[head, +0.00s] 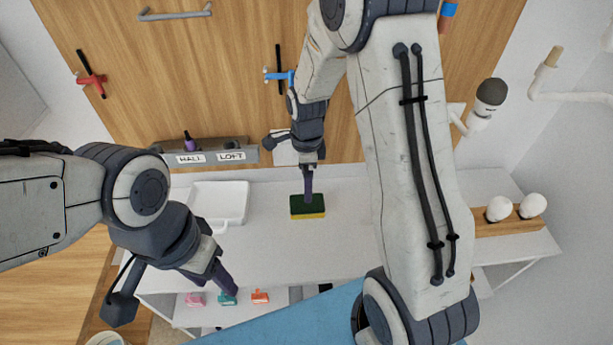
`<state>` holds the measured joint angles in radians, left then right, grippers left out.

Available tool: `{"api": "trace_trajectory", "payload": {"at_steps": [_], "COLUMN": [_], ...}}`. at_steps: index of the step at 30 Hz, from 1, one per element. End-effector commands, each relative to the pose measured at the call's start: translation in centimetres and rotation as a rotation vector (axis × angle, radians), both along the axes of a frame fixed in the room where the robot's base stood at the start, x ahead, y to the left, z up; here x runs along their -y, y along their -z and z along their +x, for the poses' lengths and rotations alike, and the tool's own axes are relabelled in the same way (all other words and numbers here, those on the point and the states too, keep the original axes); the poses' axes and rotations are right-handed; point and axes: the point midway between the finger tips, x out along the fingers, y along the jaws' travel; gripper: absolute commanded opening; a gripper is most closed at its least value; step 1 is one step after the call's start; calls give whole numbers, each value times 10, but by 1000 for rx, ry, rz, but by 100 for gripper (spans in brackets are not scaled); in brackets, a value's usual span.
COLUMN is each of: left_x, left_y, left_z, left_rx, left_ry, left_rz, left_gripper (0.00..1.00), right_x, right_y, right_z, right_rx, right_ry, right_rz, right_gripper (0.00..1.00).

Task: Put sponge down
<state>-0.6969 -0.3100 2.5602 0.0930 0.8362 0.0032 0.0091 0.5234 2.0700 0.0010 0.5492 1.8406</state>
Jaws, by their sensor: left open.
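The sponge (298,210), dark green on top with a yellow side, shows near the middle of the white table. My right gripper (308,196) points down over it, and its fingertips overlap the sponge's green top. Seen edge-on, its fingers look like one dark bar, so I cannot tell whether they grip the sponge. I also cannot tell whether the sponge rests fully on the table. My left gripper (228,284) is open, at the table's front edge, left of and nearer than the sponge, with nothing visible in it.
A white tray (238,203) stands left of the sponge. Light bulbs (532,205) sit on a wooden holder (490,226) at the right. A labelled grey rail (245,157) runs along the back. Small coloured items (260,297) lie on a lower shelf. The table's front middle is clear.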

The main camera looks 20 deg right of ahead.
Motion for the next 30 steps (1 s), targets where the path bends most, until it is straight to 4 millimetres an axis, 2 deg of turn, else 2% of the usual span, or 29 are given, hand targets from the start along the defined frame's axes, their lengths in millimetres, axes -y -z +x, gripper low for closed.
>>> {"api": "trace_trajectory", "payload": {"at_steps": [6, 8, 10, 14, 15, 19, 24, 27, 30], "left_x": [0, 0, 0, 0, 0, 0, 0, 0, 0], "left_y": [6, 6, 6, 5, 5, 5, 5, 5, 5], "left_z": [0, 0, 0, 0, 0, 0, 0, 0, 0], "left_rx": [0, 0, 0, 0, 0, 0, 0, 0, 0], "left_ry": [0, 0, 0, 0, 0, 0, 1, 0, 0], "left_rz": [0, 0, 0, 0, 0, 0, 0, 0, 0], "left_gripper": [52, 52, 52, 52, 52, 52, 52, 52, 52], "right_x": [-2, -8, -23, -68, -82, -118, -139, -141, -141], "right_y": [-23, -29, -41, -70, -80, -105, -122, -126, -127], "right_z": [0, -4, -12, -47, -63, -121, -189, -216, -232], "right_rx": [2, 3, 8, 25, 31, 50, 83, 100, 108], "right_ry": [-13, -65, -192, -630, -799, -1361, -1998, -2257, -2414], "right_rz": [0, 1, 4, 12, 15, 26, 35, 37, 40], "right_gripper": [100, 100, 100, 100, 100, 100, 100, 100, 100]}}
